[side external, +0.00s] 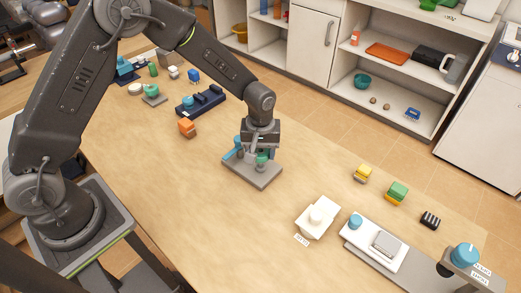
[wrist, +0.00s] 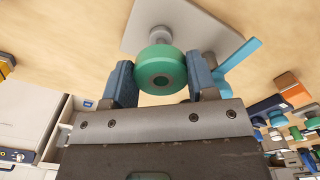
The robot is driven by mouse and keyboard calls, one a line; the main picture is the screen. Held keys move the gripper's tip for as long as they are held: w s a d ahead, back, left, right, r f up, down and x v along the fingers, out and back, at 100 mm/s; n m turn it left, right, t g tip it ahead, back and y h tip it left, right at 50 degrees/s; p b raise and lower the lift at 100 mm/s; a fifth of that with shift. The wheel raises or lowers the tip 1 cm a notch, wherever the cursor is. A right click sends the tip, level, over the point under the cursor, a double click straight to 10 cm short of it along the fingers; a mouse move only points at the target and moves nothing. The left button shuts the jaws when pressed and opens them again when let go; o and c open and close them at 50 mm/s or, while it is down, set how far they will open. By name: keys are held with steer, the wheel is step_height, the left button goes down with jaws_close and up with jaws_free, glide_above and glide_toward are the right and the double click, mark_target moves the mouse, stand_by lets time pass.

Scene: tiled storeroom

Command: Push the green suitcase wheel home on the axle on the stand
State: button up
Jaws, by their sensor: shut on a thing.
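The green wheel (wrist: 160,62) is between the two blue-grey fingers of my gripper (wrist: 161,78), which is shut on it. Its dark centre hole faces the wrist camera. The grey stand (wrist: 140,25) has a flat base plate, and a pale round post (wrist: 160,33) shows just behind the wheel. I cannot tell how far the wheel sits on the axle. A blue lever-like part (wrist: 240,60) sticks out beside the right finger. In the side external view my gripper (side external: 258,152) is low over the stand (side external: 253,178), and the green wheel (side external: 262,159) is partly hidden.
An orange block (side external: 187,128) and a dark tray with blue parts (side external: 202,102) lie behind and left of the stand. The table in front of the stand is clear.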

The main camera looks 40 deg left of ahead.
mark_target(260, 161)
steer(key=shift+f, duration=2.1)
steer(key=o, duration=1)
step_height(260, 161, up, 14)
steer(key=shift+f, duration=0.1)
steer(key=s+a+r+m+t, duration=0.3)
steer(key=s+a+r+m, duration=0.15)
steer(key=s+r, duration=0.75)
steer(key=s+a+r+m+t, duration=0.2)
steer(key=s+a+r+m, duration=0.1)
steer(key=s, duration=0.8)
steer(key=shift+s+r+t, duration=0.2)
steer(key=shift+r+t, duration=0.1)
steer(key=shift+r, duration=0.35)
